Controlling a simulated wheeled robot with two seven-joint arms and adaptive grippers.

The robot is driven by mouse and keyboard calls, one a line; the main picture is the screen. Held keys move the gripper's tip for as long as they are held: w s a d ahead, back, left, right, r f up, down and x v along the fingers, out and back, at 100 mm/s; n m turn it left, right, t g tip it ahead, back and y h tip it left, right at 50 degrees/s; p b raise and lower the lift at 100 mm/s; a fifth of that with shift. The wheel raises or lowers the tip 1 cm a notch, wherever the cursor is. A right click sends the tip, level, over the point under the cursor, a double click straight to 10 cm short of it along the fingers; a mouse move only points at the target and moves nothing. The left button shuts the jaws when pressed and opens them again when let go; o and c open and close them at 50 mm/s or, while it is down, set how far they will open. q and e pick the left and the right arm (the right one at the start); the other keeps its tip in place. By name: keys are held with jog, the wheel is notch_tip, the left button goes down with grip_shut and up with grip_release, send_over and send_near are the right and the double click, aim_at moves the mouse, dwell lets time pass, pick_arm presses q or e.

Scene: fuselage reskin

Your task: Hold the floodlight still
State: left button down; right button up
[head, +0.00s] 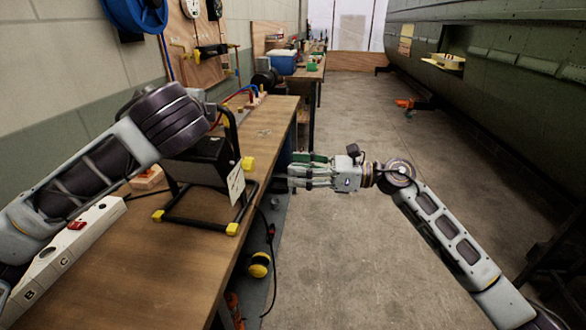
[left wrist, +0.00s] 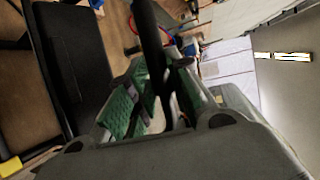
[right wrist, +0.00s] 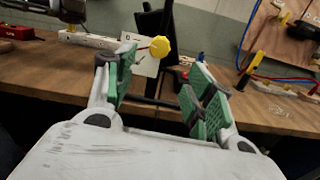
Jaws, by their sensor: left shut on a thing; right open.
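The floodlight (head: 203,162) stands on the workbench on a black tube frame with yellow feet. It has a black housing, a yellow knob (head: 248,163) and a white tag (head: 236,184). My left gripper (left wrist: 150,98) is shut on the black tube (left wrist: 148,25) of its frame; the wrist hides the fingers in the head view. My right gripper (head: 293,173) is open and empty, off the bench's right edge and apart from the floodlight. In the right wrist view, the knob (right wrist: 160,47) and tag (right wrist: 146,66) appear beyond its green-padded fingers (right wrist: 160,85).
A white power strip (head: 70,250) lies on the workbench (head: 150,275) at left. A cable and a yellow-black object (head: 259,265) are beside the bench. The floor (head: 340,245) is open up to the green fuselage (head: 500,60).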

aim_at(253, 165)
jog(key=shift+o, duration=0.2)
jog(key=shift+d, duration=0.2)
jog(key=shift+s+d+r, duration=0.1)
jog(key=shift+d, duration=0.25)
dwell(0.6)
jog(key=shift+w+a, duration=0.35)
jog(key=shift+a, duration=1.65)
jog(key=shift+w+a, duration=0.3)
jog(key=shift+a, duration=1.65)
jog(key=shift+w+a, duration=0.35)
jog(key=shift+a, duration=1.65)
jog(key=c, duration=1.1)
jog(key=shift+o, duration=0.2)
